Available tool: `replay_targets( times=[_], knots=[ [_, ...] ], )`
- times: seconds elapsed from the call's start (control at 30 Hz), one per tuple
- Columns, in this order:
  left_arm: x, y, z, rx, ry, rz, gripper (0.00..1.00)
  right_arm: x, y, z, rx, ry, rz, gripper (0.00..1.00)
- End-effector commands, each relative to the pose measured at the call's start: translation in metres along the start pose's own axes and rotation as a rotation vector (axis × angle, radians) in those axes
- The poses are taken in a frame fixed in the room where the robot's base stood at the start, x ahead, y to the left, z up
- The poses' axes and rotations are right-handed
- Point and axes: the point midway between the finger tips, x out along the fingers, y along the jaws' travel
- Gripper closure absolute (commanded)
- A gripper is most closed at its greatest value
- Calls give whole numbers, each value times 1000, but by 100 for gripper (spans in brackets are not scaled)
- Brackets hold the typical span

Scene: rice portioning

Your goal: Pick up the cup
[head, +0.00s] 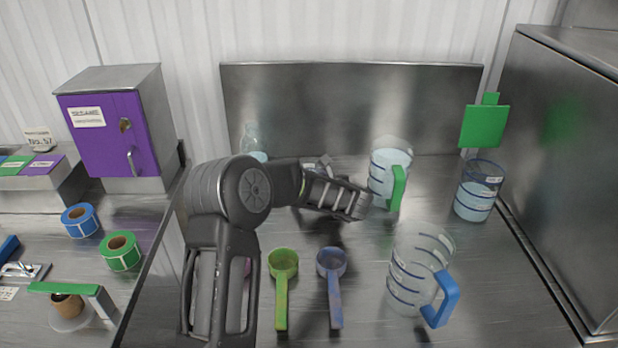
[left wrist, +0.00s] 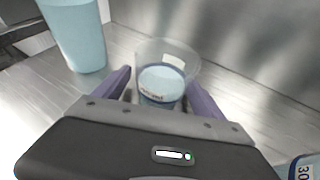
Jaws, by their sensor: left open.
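A small clear cup (left wrist: 162,60) with pale blue contents and a dark blue band stands on the steel counter in the left wrist view. It lies between the two purple fingers of my left gripper (left wrist: 159,82), which are open, one on each side. I cannot tell whether they touch it. In the head view a small part of this cup (head: 322,163) shows behind my left gripper (head: 335,194), and the rest is hidden. My right gripper is not in view.
A green-handled measuring jug (head: 386,172) stands close right of my left gripper. A blue-handled jug (head: 411,270), another jug (head: 476,195) and green (head: 282,285) and blue (head: 333,285) scoops stand or lie nearby. A clear bottle (head: 254,145) is behind my arm. A steel panel rises behind.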

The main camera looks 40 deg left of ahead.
Motion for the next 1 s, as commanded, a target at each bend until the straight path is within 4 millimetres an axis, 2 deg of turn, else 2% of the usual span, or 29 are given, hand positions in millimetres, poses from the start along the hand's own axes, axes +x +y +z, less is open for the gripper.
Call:
replay_targets(
  times=[0.2, 1.0],
  knots=[
    [0, 0, 0, 0, 0, 0, 19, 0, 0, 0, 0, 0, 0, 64],
    [0, 0, 0, 0, 0, 0, 85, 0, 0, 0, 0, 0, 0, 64]
  ],
)
